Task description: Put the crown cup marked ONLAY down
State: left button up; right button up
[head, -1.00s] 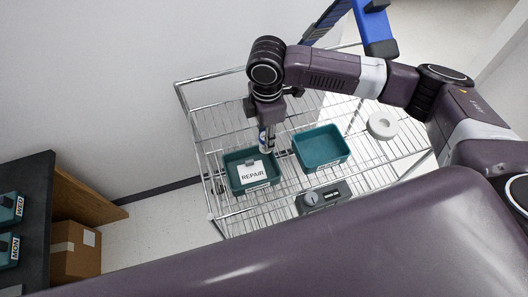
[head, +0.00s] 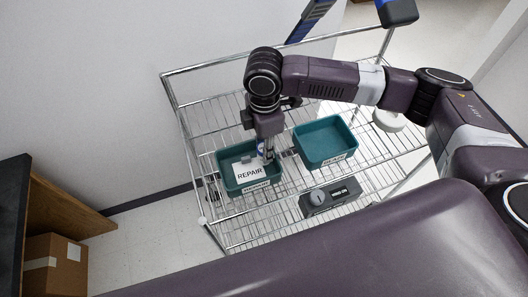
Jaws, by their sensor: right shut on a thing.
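My right gripper (head: 267,152) points down at the right side of the teal bin with the REPAIR card (head: 224,168). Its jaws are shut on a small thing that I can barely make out. No ONLAY marking is readable, and the gripper hides most of what it holds. I cannot tell whether the held thing touches the bin. A second teal bin (head: 325,146) stands just to the right and looks empty. My left gripper is not in view.
Both bins stand on a wire rack shelf (head: 285,180) with raised chrome rails. A grey box with a dial (head: 318,202) sits in front of the right bin. A white round object (head: 388,120) lies at the right. A cardboard box (head: 55,265) is at lower left.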

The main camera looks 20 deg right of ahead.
jog(key=shift+w+f, duration=0.1)
jog(key=shift+f, duration=0.15)
jog(key=shift+f, duration=0.45)
jog(key=o, duration=1.1)
jog(key=shift+c, duration=0.2)
notch_tip(320, 180, up, 13)
jog(key=b, duration=0.2)
jog(key=shift+r, duration=0.15)
